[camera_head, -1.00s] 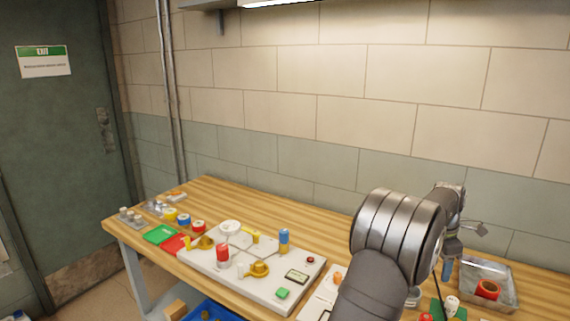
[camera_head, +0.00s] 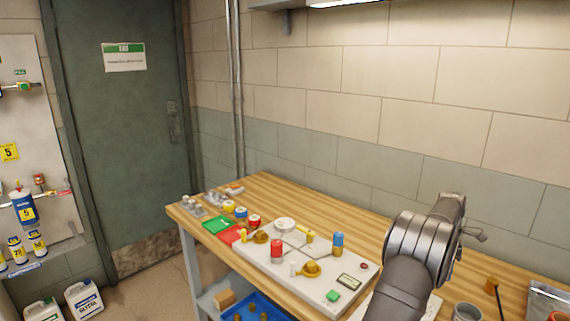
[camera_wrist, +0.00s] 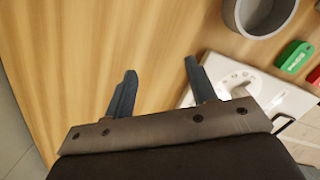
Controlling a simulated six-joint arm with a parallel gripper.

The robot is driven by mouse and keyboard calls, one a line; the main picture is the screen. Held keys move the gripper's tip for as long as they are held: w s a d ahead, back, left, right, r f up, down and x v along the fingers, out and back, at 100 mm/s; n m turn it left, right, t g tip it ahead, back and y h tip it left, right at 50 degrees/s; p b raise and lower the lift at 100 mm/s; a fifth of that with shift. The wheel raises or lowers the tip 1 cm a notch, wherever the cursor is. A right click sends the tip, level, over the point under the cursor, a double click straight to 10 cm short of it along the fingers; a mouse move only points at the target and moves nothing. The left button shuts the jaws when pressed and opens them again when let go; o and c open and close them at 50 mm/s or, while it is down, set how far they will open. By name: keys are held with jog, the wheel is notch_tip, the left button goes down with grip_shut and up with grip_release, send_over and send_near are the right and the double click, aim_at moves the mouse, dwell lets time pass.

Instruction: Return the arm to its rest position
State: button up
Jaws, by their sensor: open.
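My arm (camera_head: 405,270) rises from the lower edge of the head view, and its bend and wrist are over the right part of the wooden workbench. My gripper (camera_wrist: 160,82) shows in the wrist view with its two dark blue-grey fingers spread apart. Nothing is between them; bare wood (camera_wrist: 90,40) lies below. In the head view the fingers are hidden or too small to make out.
A white panel (camera_head: 290,276) with red, blue and yellow fittings lies left of the arm. A grey cup (camera_head: 466,312) and a tray (camera_head: 548,298) are to its right. A blue bin (camera_head: 250,308) sits below the bench front. A grey door (camera_head: 110,150) is far left.

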jog(key=shift+w+a+f, duration=0.2)
jog(key=shift+w+f, duration=0.25)
jog(key=shift+w, duration=0.1)
jog(key=shift+w+a+f, duration=0.2)
jog(key=shift+w+f, duration=0.2)
jog(key=shift+w, duration=0.1)
jog(key=shift+o, duration=0.2)
